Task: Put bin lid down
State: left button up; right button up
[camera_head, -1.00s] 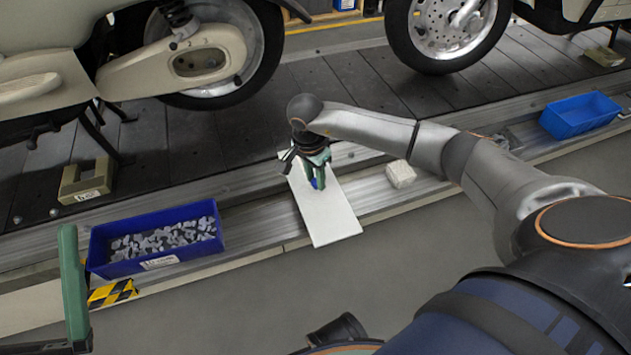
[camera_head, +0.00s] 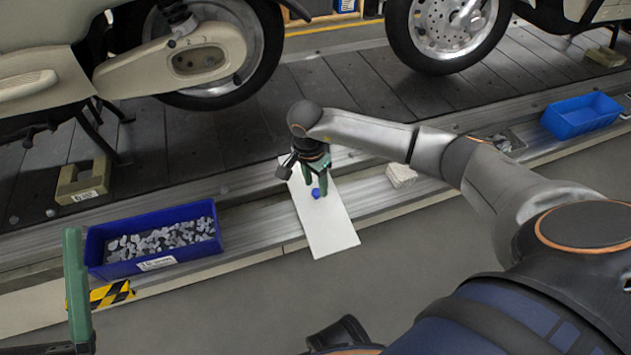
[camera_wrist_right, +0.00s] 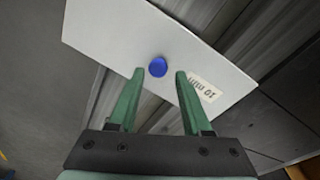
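The bin lid (camera_head: 328,229) is a flat white panel with a round blue knob (camera_head: 316,193). It lies across the metal rails at the conveyor's edge, its near end over the grey floor. The right wrist view shows the lid (camera_wrist_right: 118,28), its knob (camera_wrist_right: 158,67) and a printed label. My right gripper (camera_head: 316,187) is above the lid's far half. Its green fingers are apart, with the knob just beyond and between the tips (camera_wrist_right: 159,74), not clasped. Part of my left gripper (camera_head: 77,290) shows at the lower left; only one finger is clear.
A blue bin (camera_head: 100,252) of small grey parts stands left of the lid. An empty blue bin (camera_head: 590,124) stands far right. A pale block (camera_head: 401,175) lies right of the lid. Scooter wheels (camera_head: 447,30) stand behind on the dark slats.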

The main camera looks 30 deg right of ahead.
jog(key=shift+o, duration=0.7)
